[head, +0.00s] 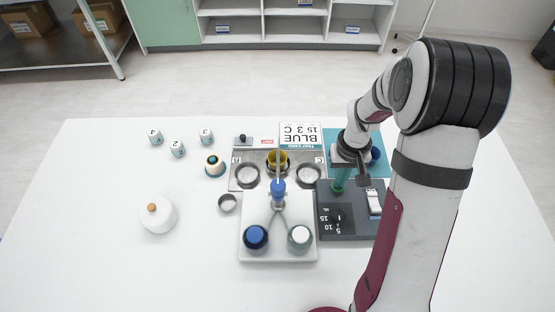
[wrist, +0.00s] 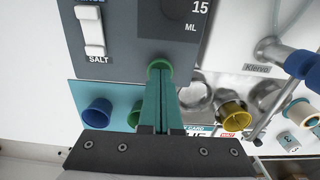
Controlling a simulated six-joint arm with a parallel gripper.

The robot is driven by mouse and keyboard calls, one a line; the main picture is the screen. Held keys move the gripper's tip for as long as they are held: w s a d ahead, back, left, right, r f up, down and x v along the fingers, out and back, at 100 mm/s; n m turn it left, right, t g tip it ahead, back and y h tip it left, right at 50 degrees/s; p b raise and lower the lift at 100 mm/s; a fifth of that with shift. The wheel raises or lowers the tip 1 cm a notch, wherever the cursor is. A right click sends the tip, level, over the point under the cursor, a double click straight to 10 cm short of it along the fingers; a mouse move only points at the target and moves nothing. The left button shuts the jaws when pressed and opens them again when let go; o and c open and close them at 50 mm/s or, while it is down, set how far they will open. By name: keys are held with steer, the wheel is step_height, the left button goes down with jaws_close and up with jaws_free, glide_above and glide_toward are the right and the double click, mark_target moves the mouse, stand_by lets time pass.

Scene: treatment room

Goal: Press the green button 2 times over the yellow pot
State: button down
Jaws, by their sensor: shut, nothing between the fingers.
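The green button (wrist: 158,64) is on the dark grey dosing box (head: 350,226), near its far edge. My gripper (head: 338,187) reaches down over it; its green fingers (wrist: 160,78) are shut with nothing between them. The fingertips are at the button and cover part of it; I cannot tell whether it is pressed in. The yellow pot (head: 277,167) stands on the metal plate between rings B and C, left of the box, by the spout end of the blue-topped tap (head: 278,186). It also shows in the wrist view (wrist: 235,115).
The box also carries a white SALT switch (wrist: 92,30) and an ML dial (head: 336,217). A blue pot (wrist: 97,112) stands on the teal mat (head: 366,164). A white tray (head: 278,256) with blue and white knobs is in front.

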steer(key=shift+f, duration=0.4)
steer(key=shift+r, duration=1.4)
steer(key=shift+f, duration=0.1)
steer(key=shift+f, duration=1.3)
steer(key=shift+r, duration=1.4)
